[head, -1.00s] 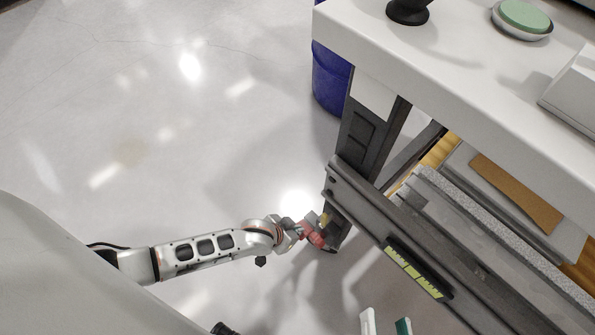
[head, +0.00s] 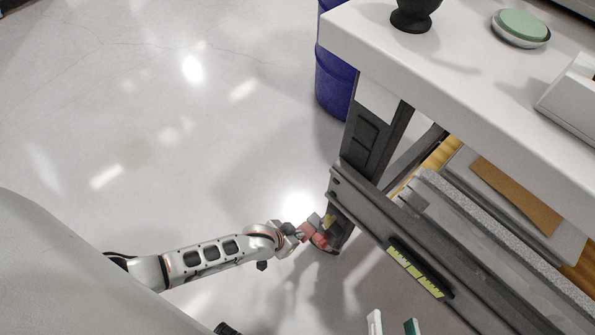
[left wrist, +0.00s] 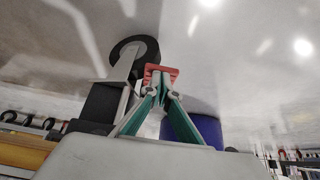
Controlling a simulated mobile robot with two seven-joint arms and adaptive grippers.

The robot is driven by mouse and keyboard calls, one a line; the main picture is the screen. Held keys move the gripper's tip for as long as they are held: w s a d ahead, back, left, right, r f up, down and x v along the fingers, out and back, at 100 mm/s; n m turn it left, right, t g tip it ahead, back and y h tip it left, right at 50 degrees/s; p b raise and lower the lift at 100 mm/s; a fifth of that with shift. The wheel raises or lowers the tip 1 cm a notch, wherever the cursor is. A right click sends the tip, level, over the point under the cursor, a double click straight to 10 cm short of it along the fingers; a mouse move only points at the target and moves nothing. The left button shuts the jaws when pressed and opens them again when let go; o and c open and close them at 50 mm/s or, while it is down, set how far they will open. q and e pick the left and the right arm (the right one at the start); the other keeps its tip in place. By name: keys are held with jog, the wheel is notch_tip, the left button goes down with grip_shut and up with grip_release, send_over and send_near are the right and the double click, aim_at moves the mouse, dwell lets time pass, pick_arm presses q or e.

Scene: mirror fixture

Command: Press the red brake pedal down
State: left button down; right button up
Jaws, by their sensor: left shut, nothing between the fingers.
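The red brake pedal (head: 320,241) sits low beside the foot of the dark bench frame. In the left wrist view the red pedal (left wrist: 161,70) lies straight beyond my left fingertips, with a black caster wheel (left wrist: 150,48) beside it. My left gripper (head: 304,231) is at the pedal in the head view. Its green fingers (left wrist: 158,88) are shut and empty, with tips overlapping the pedal's face in the picture. I cannot tell whether they touch it. My right gripper (head: 393,325) shows only its two fingertips at the bottom edge, spread apart, with nothing seen between them.
A white-topped bench (head: 455,60) with a dark rail (head: 375,210) fills the right side. A black cup-like object (head: 415,15) and a green round pad (head: 522,23) are on top. A blue barrel (head: 333,85) stands behind. The floor at left is clear.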

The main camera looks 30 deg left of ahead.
pick_arm(q)
jog(key=shift+s+a+f, duration=0.1)
jog(key=shift+s+f, duration=0.15)
jog(key=shift+f, duration=0.4)
jog(key=shift+s+a+f, duration=0.1)
jog(key=shift+s+f, duration=0.1)
jog(key=shift+f, duration=0.4)
pick_arm(e)
jog(key=shift+s, duration=0.15)
pick_arm(q)
jog(key=shift+r, duration=0.15)
pick_arm(e)
jog(key=shift+r, duration=0.15)
pick_arm(q)
jog(key=shift+r+p, duration=0.7)
jog(key=shift+p, duration=0.1)
pick_arm(e)
jog(key=shift+w+r, duration=0.3)
jog(key=shift+r, duration=0.35)
jog(key=shift+w+r, duration=0.25)
jog(key=shift+r, duration=0.35)
pick_arm(q)
notch_tip(320, 180, up, 10)
